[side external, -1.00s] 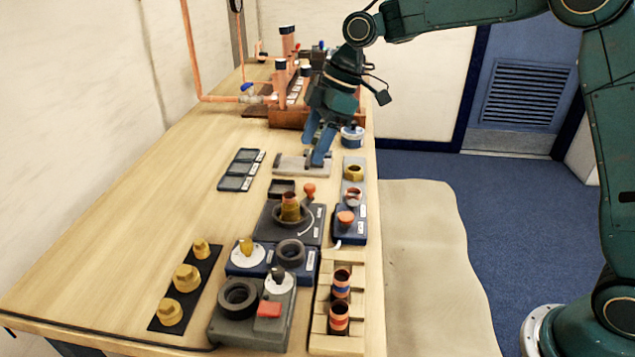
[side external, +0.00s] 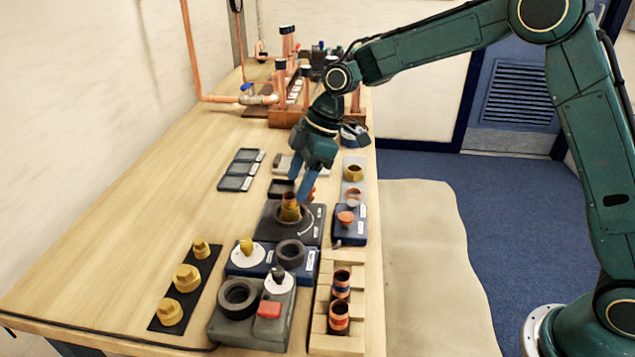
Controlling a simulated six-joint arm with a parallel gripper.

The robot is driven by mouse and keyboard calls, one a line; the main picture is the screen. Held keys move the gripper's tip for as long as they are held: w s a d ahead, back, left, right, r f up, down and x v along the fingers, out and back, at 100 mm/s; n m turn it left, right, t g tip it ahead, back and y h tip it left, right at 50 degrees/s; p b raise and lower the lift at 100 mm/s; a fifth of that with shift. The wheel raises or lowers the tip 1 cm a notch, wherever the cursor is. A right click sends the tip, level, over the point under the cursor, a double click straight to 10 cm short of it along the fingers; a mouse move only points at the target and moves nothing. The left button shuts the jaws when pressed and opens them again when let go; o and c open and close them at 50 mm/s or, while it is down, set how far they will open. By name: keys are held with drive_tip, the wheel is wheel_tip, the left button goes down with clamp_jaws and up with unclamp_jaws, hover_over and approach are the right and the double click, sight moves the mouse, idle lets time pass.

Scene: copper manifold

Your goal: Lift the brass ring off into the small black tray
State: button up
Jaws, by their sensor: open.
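A brass ring (side external: 290,212) appears to sit around a short copper stub (side external: 289,198) in a dark round seat on the black fixture (side external: 266,224) in mid-bench. The small black tray (side external: 276,194) lies just behind that fixture, partly hidden by my fingers. My gripper (side external: 301,186) points down with its two blue fingers apart and nothing seen between them. It is above and slightly behind the stub, near an orange-knobbed lever that one finger partly hides. I see no contact with the ring.
To the right stands a blue and grey block (side external: 351,221) with small fittings. In front are a blue fixture (side external: 268,262), a grey fixture (side external: 246,322) and a wooden rack (side external: 333,337). Brass pieces stand on a black strip (side external: 190,300) at left. Bare bench lies left of the fixtures.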

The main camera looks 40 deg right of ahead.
sight(293, 195)
drive_tip(key=shift+x, duration=2.45)
drive_tip(key=shift+s+d, duration=0.1)
drive_tip(key=shift+d, duration=0.05)
drive_tip(key=c, duration=1.1)
